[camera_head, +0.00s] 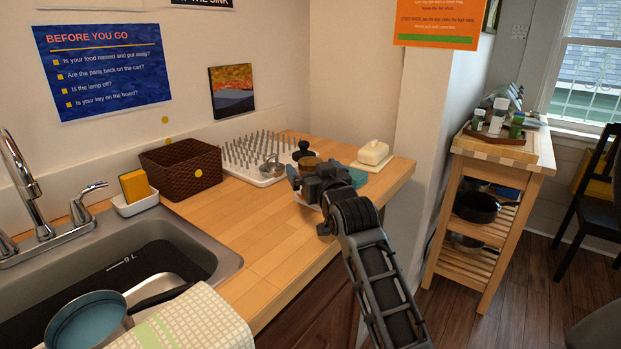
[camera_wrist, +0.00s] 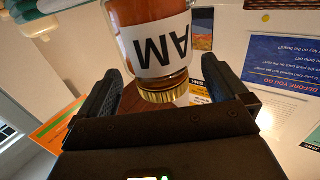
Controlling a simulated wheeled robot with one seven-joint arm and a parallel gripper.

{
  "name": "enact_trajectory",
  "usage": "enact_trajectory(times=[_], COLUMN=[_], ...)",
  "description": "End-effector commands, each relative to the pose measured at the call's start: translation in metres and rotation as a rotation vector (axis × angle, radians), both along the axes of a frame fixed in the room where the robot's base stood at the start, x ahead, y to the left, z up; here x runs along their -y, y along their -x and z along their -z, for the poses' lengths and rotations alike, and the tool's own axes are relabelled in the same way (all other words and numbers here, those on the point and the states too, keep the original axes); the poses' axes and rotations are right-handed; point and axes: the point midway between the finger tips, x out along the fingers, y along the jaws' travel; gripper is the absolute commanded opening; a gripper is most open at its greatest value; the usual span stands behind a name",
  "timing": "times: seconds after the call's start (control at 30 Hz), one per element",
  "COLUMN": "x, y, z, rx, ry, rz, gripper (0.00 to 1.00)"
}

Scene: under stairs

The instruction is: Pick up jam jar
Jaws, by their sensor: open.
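The jam jar (camera_wrist: 155,45) fills the middle of the upside-down wrist view. It is a clear jar with red-brown contents, a white label and a gold lid. It stands between the two fingers of my gripper (camera_wrist: 162,66), with a gap visible on each side. My gripper is open. In the head view my gripper (camera_head: 306,178) is low over the wooden counter, near the drying rack. A brown-gold top, apparently the jar's lid (camera_head: 309,163), shows just behind it; the rest of the jar is hidden by my gripper.
A spiked drying rack (camera_head: 240,155) and a dark basket (camera_head: 180,168) stand to the left. A butter dish (camera_head: 373,153) and a teal item (camera_head: 357,177) are close on the right. The sink (camera_head: 205,250) is front left. The counter (camera_head: 255,228) in front is clear.

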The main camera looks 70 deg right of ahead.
Motion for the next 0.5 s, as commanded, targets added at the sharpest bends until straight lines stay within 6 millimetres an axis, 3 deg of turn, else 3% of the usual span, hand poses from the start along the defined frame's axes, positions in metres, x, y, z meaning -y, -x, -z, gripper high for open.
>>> enact_trajectory(times=[0.2, 0.5], x=[0.022, 0.025], y=[-0.021, -0.025], z=[-0.003, -0.002], rx=[0.001, 0.001], ry=[-0.001, 0.0], rz=[0.0, -0.001], gripper=[1.0, 1.0])
